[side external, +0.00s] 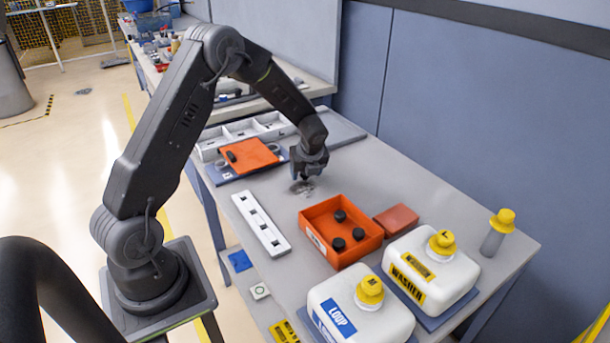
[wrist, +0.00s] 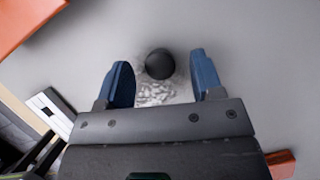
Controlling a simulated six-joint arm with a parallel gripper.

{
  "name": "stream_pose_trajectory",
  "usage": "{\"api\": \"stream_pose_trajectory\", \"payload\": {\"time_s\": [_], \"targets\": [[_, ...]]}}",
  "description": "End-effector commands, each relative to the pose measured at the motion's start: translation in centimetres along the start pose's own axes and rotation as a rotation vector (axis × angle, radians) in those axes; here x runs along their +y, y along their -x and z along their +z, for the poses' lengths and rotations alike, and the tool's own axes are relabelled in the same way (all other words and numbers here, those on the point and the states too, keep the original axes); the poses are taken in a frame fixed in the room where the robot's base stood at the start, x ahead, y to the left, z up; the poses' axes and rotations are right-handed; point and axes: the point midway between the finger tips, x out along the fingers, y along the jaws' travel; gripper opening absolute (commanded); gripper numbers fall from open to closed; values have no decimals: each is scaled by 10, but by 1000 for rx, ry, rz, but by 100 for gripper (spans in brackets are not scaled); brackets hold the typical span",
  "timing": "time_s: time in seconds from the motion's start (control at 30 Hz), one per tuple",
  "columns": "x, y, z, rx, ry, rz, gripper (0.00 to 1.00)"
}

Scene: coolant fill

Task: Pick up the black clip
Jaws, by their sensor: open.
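My gripper (side external: 308,172) is open, just above the bare table, with its fingers pointing down. In the wrist view its two blue fingers (wrist: 160,82) stand apart. A round black object (wrist: 160,64) shows between and slightly beyond the fingertips, beside a pale speckled patch (wrist: 155,93) on the table. I cannot tell whether it is the black clip, and nothing touches it visibly. In the side view a greyish patch (side external: 302,187) lies under the gripper. A small dark piece (side external: 231,156) lies on the orange board (side external: 258,150) to the left; it may be the clip.
An orange bin (side external: 316,244) holds several black caps. A red-orange block (side external: 397,219) sits beside it. A white rail (side external: 262,222) lies at front left. Two white jugs (side external: 430,265) (side external: 362,318) with yellow caps stand front right. A yellow-topped bottle (side external: 495,234) stands at far right.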

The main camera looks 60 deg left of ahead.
Motion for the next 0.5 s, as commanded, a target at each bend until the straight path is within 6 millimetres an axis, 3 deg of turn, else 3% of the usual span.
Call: {"api": "stream_pose_trajectory", "payload": {"time_s": [0.27, 0.5], "targets": [[0, -5, 0, 0, 1, -1, 61], [0, -5, 0, 0, 0, -1, 40]]}}
